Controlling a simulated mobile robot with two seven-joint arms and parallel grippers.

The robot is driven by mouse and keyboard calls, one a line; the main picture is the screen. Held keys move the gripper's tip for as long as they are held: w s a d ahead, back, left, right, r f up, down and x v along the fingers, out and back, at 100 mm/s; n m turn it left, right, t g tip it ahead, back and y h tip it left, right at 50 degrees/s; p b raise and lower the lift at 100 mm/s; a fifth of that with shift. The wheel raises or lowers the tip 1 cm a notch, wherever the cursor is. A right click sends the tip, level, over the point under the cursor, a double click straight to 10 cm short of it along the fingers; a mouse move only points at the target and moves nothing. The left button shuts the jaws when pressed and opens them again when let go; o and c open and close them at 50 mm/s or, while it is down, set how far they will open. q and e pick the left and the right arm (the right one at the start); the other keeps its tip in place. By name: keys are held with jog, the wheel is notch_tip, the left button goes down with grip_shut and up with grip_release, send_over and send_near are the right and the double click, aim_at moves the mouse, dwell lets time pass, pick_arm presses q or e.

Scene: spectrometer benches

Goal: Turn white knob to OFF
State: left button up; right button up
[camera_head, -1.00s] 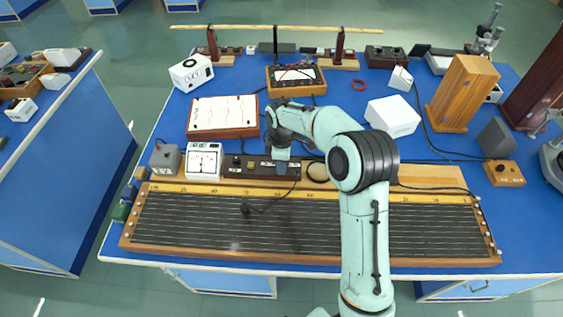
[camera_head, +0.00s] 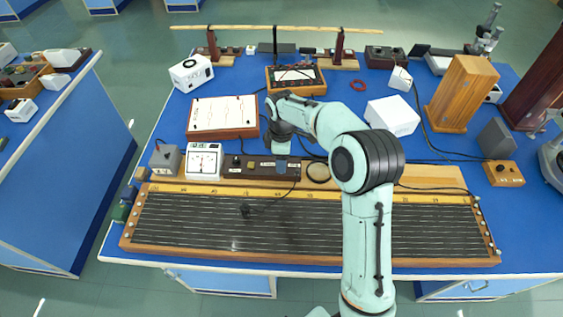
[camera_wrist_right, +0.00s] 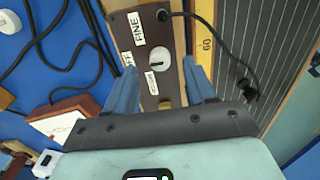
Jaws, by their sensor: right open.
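The white knob (camera_wrist_right: 159,60) sits on a dark brown panel (camera_wrist_right: 165,97) in the right wrist view. White labels surround it: FINE (camera_wrist_right: 137,25), COARSE (camera_wrist_right: 152,83), and one partly hidden label that seems to end in "FF" (camera_wrist_right: 128,59). I cannot read clearly where the knob points. My right gripper (camera_wrist_right: 159,72) is open, with one blue finger on each side of the knob and a gap to it. In the head view, my right gripper (camera_head: 281,163) points down over the dark panel (camera_head: 232,168) and hides the knob. My left gripper is not in view.
A black plug and cable (camera_wrist_right: 163,14) are at the panel's end. The long wire board (camera_head: 170,222) with its yellow scale lies in front. A white dial meter (camera_head: 204,160) is left of the panel, and a white-topped board (camera_head: 222,113) is behind.

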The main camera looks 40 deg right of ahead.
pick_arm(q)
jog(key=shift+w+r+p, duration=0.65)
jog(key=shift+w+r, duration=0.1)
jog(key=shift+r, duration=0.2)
pick_arm(e)
notch_tip(320, 180, up, 11)
jog(key=shift+f, duration=0.15)
